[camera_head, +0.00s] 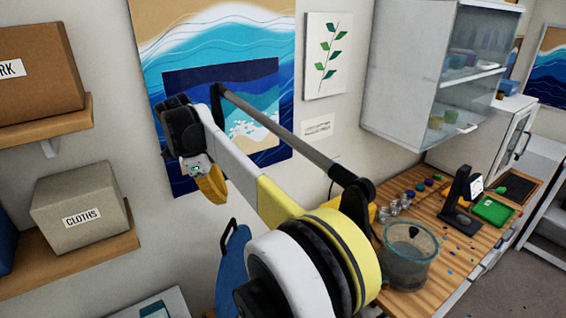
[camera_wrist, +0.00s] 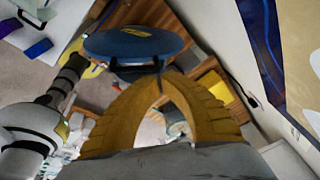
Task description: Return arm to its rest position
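My arm reaches up and to the left across the head view. My gripper (camera_head: 208,185), with yellow fingers, hangs at its end in front of the blue wave picture, well above and away from the worktop. In the wrist view my gripper's (camera_wrist: 159,80) two ribbed yellow fingers arch together and their tips meet. I see nothing held between them; only the distant background shows through the gap.
A wooden worktop (camera_head: 455,250) at right holds a glass vessel (camera_head: 410,262), small coloured pots and a black stand (camera_head: 461,200). A glass-fronted cabinet (camera_head: 425,70) hangs above. Shelves with boxes (camera_head: 80,207) are at left. A blue rounded object (camera_head: 232,268) stands below my arm.

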